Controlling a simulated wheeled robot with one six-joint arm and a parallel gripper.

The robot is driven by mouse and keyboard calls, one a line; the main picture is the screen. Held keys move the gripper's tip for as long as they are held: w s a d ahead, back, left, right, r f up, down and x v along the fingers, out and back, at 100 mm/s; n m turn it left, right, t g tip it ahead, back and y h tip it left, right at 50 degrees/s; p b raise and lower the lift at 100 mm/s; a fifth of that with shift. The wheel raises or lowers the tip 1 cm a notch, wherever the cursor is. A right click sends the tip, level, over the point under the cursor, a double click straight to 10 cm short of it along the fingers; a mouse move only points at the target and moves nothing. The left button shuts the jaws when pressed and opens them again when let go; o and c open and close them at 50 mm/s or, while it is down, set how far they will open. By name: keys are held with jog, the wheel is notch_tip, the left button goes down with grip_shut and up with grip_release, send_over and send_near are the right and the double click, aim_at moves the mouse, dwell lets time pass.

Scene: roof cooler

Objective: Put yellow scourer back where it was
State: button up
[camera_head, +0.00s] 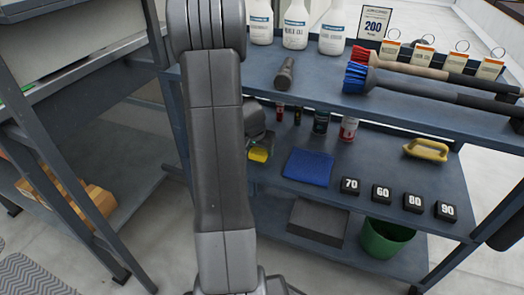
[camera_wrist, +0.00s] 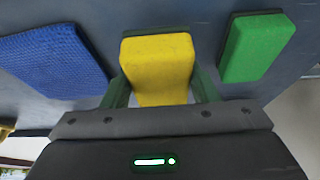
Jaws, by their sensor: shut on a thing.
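The yellow scourer (camera_wrist: 158,62) is a block with a dark edge at its far end. My gripper (camera_wrist: 162,84) is shut on it, one finger along each side. In the head view the yellow scourer (camera_head: 258,155) shows below my gripper, over the left part of the middle shelf (camera_head: 335,200). My arm hides part of that area. I cannot tell whether the scourer touches the shelf. A green scourer (camera_wrist: 257,47) lies just right of it in the wrist view, apart from it.
A blue cloth (camera_head: 307,167) lies on the middle shelf, also left in the wrist view (camera_wrist: 52,62). Small bottles and cans (camera_head: 320,121) stand behind it. Several black number blocks (camera_head: 382,193) line the front edge. A yellow-handled brush (camera_head: 425,150) lies right. The upper shelf (camera_head: 320,75) overhangs.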

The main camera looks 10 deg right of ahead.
jog(key=shift+w+d+f, duration=0.1)
jog(key=shift+w+d, duration=0.3)
jog(key=shift+w, duration=0.2)
jog(key=shift+f+b, duration=0.95)
jog(key=shift+f, duration=0.75)
jog(key=shift+f, duration=0.15)
jog(key=o, duration=1)
jog(key=shift+o, duration=0.2)
